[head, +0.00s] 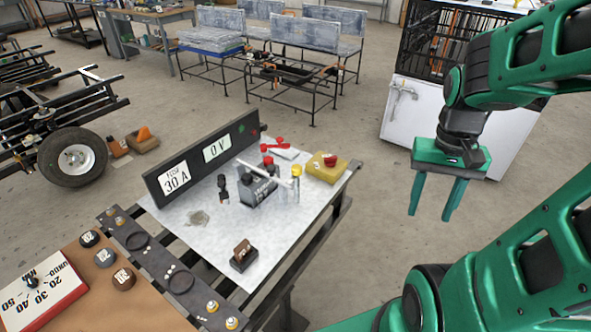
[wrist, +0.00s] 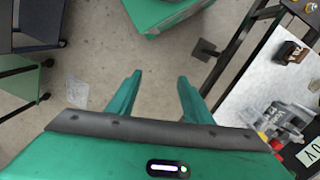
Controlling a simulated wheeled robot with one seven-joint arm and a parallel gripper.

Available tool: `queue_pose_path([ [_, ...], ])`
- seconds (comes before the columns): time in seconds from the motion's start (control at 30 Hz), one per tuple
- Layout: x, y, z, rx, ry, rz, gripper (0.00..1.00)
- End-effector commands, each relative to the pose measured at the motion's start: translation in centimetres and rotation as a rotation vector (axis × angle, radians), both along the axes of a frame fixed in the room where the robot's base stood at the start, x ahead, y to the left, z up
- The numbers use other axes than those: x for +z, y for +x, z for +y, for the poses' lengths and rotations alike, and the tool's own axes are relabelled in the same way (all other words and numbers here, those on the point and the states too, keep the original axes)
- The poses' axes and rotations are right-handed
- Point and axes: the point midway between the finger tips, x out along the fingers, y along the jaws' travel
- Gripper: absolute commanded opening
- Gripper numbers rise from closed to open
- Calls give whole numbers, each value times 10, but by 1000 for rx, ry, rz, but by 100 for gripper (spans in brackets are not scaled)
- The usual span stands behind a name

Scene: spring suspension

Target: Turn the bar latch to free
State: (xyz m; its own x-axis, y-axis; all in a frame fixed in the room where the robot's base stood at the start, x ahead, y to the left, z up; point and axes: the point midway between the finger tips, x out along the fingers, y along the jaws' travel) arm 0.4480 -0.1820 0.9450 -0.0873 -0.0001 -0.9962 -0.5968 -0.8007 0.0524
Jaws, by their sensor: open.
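My gripper (head: 430,208) hangs open and empty over the floor, right of the white-topped table; its two green fingers point down. In the wrist view my gripper (wrist: 160,80) shows both fingers apart with bare floor between them. I cannot tell for sure which thing is the bar latch. A pale bar (head: 265,173) lies slantwise over a dark labelled block (head: 257,189) on the table, well left of my gripper. A pale tap-like fitting (head: 401,95) is on the white cabinet front, behind my gripper. Neither is touched by it.
The white-topped table (head: 190,240) carries a display panel (head: 206,160) reading 30 A and 0 V, a yellow block (head: 326,168) and a brown block (head: 243,256). A brown bench (head: 120,310) with round weights adjoins at left. The floor between table and cabinet (head: 440,125) is clear.

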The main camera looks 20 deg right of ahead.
Motion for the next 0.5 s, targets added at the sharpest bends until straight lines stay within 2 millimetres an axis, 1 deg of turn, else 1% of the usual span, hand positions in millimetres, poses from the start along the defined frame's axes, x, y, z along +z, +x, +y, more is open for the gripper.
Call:
queue_pose_path([
  [0.03,-11,6,-2,-24,6,29,46],
  [0.27,-64,34,-3,-128,60,108,46],
  [0.5,-125,57,8,-247,176,168,46],
])
